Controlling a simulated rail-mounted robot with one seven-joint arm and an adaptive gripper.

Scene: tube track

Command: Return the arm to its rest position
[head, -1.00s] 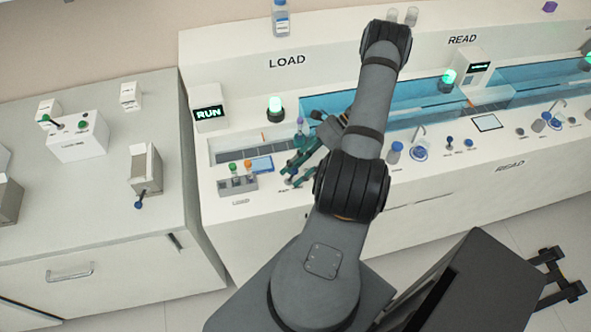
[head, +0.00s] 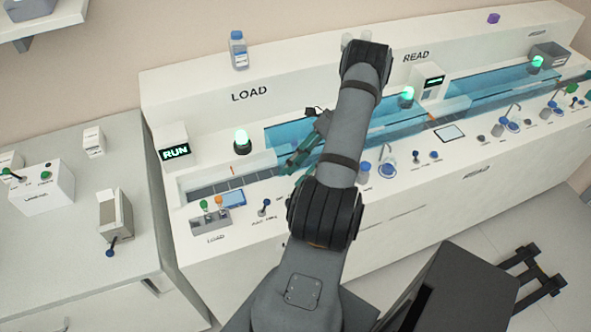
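My arm reaches over the white LOAD and READ bench (head: 400,225) in the head view. My gripper (head: 290,166), with teal fingers, shows just left of the arm, above the front of the tube track (head: 235,185) at the LOAD station. The arm hides part of the gripper, so I cannot tell whether it is open or shut. I see nothing clearly held in it.
A small rack (head: 210,222) with coloured caps and a black-knobbed lever (head: 265,207) stand in front of the track. A RUN display box (head: 175,150) and green lamp (head: 242,140) stand behind it. A blue-capped bottle (head: 239,50) is on the upper ledge.

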